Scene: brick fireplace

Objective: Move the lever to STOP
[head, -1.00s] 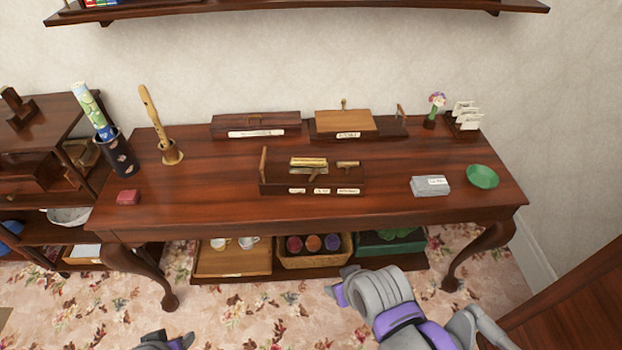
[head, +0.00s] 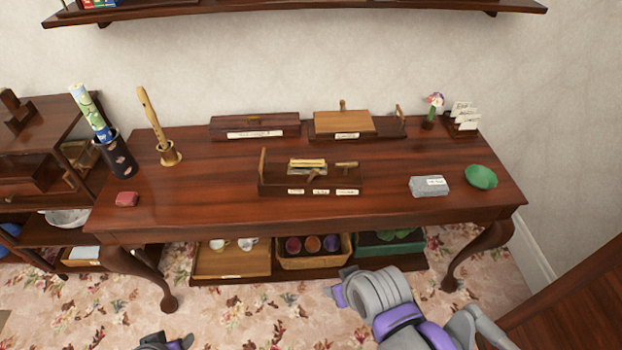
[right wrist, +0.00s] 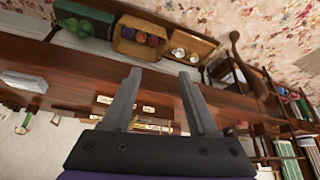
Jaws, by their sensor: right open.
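A dark wooden lever box (head: 275,187) stands near the middle of the table, with three white labels along its front, too small to read. A short brown lever (head: 312,175) leans at its centre front. A brass-coloured bar (head: 308,162) and a small wooden T-shaped handle (head: 347,164) are behind it, and an upright paddle is at its left end. In the right wrist view the labelled box (right wrist: 150,125) shows partly, beyond the fingers. My right gripper (right wrist: 160,75) is open and empty, apart from the box.
The tabletop around the lever box's front is clear.

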